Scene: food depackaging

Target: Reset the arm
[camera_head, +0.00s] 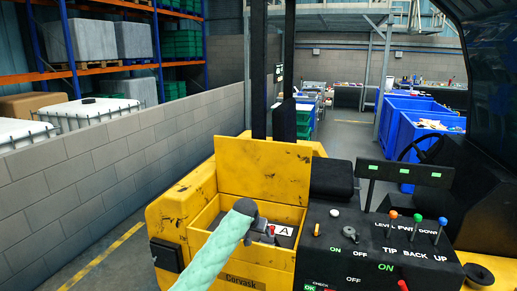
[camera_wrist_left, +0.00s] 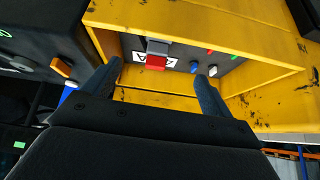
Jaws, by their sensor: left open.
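My left gripper (camera_head: 262,221) reaches into an open yellow box (camera_head: 202,215) on the yellow machine, its arm in a pale green sleeve. In the left wrist view the two dark fingers of the gripper (camera_wrist_left: 160,84) are apart with nothing between the tips. A red switch or lever piece (camera_wrist_left: 156,63) with a grey part above it sits on the panel inside the box, ahead of the gap between the fingers. It shows small in the head view (camera_head: 271,230), beside a white label marked A (camera_head: 283,231). Contact cannot be told. My right gripper is not in view.
A raised yellow lid (camera_head: 264,170) stands behind the box. Blue (camera_wrist_left: 195,67) and white (camera_wrist_left: 212,71) knobs sit on the box's panel. A black console (camera_head: 350,245) with coloured levers adjoins on the right. A grey block wall (camera_head: 110,160) runs along the left.

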